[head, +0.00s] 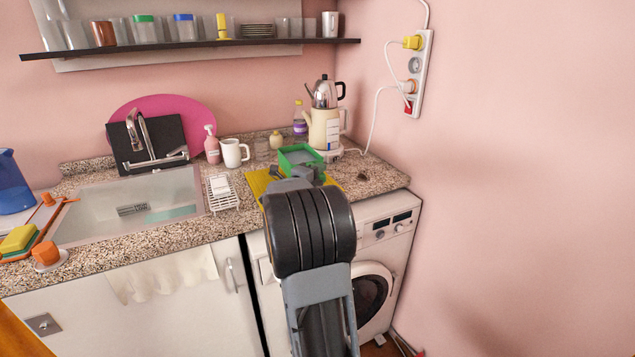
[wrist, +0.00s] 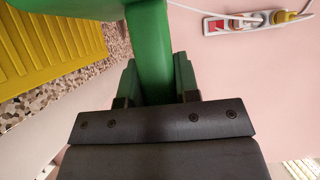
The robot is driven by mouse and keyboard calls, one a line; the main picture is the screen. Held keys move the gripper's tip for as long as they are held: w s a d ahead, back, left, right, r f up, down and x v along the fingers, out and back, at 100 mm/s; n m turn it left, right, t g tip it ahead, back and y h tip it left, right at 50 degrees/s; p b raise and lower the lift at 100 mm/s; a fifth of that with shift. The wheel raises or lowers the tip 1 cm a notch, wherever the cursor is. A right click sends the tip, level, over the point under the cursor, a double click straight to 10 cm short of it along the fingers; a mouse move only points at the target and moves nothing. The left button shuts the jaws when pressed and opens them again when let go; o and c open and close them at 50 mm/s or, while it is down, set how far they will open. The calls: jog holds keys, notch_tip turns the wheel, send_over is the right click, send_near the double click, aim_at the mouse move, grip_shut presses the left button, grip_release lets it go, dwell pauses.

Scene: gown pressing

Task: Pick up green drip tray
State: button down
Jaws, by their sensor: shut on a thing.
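The green drip tray (head: 301,151) is over the right part of the counter, near the yellow ribbed mat (head: 257,184). In the wrist view the tray (wrist: 148,30) fills the top middle, with one wall running down between my fingers. My gripper (wrist: 155,85) is shut on that wall. In the head view my gripper (head: 306,174) is at the tray's near side, partly hidden by my arm. The yellow mat also shows at the upper left of the wrist view (wrist: 50,45). I cannot tell whether the tray is clear of the surface.
A cream kettle (head: 324,128) stands just behind the tray, with a white mug (head: 233,153) and pink soap bottle (head: 211,146) to the left. A white rack (head: 221,192) and the sink (head: 130,207) are further left. The pink wall is close on the right.

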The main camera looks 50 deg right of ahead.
jog(key=s+a+r, duration=0.9)
jog(key=s, duration=0.1)
jog(key=shift+p, duration=0.3)
jog(key=c, duration=1.4)
grip_release()
jog(key=c, duration=0.4)
jog(key=shift+w, duration=0.1)
